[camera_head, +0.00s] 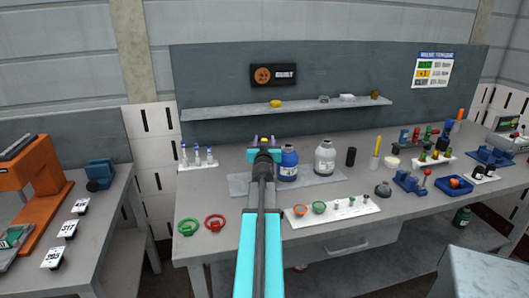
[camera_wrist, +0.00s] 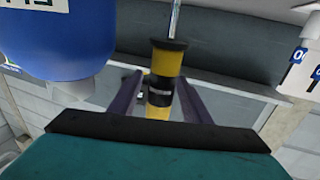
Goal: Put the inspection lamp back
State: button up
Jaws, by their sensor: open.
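A yellow-and-black banded cylinder (camera_wrist: 160,85) with a thin metal rod shows in the wrist view. It may be the inspection lamp, but I cannot be sure. My gripper (camera_wrist: 159,82) is open, with a dark purple finger on each side of this cylinder. A gap shows on the left of it; contact on the right is hard to judge. In the head view my gripper (camera_head: 264,141) is over the back of the workbench, and only a small yellow bit shows between the fingers. My arm hides what is below.
A blue bottle (camera_head: 288,164) stands close on the right, also large in the wrist view (camera_wrist: 55,40). A white bottle (camera_head: 324,158) is beyond it. A vial rack (camera_head: 198,163) stands left, and a shelf (camera_head: 310,107) runs behind. Red and green rings (camera_head: 214,224) lie front left.

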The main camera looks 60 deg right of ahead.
dwell(0.5)
grip_shut()
jog(key=shift+r, duration=0.1)
notch_tip(320, 180, up, 28)
jog(key=p, duration=0.4)
dwell(1.2)
dwell(0.5)
